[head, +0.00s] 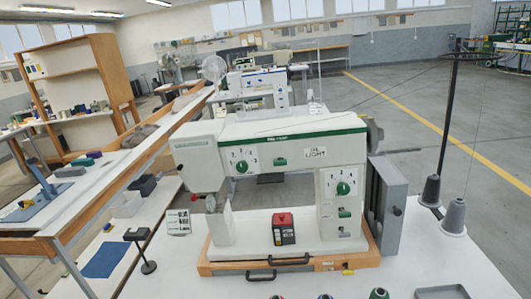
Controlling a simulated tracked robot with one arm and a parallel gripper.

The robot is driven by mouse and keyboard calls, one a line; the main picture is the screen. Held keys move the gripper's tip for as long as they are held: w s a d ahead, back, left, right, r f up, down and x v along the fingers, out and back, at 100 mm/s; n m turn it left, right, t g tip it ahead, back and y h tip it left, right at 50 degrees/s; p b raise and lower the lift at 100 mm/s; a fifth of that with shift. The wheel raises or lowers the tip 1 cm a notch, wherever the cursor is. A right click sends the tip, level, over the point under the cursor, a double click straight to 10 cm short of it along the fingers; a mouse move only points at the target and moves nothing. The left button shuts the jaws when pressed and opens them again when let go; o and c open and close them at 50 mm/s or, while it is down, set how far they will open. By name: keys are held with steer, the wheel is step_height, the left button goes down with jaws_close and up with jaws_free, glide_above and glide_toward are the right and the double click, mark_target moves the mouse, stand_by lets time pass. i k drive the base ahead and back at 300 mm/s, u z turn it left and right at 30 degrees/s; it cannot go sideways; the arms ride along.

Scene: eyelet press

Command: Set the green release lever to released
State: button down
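A white and green eyelet press machine (215,150) stands on a wooden-edged base on the white table ahead of me. Its front carries several green controls. A round green dial (241,167) is on the left head and another green dial (343,188) is on the right column. A small green part (280,162) sits on the arm between them. Two small green parts, an upper one (344,213) and a lower one (344,230), are below the right dial. I cannot tell which is the release lever, or its position. My gripper is not in view.
A red and black box (284,229) stands on the machine's base. A grey box (386,200) and grey thread cones (453,217) are at the right. A small black stand (141,250) is at the left. Coloured spools (379,293) line the near edge.

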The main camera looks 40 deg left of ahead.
mark_target(281, 162)
steer(key=i, duration=1)
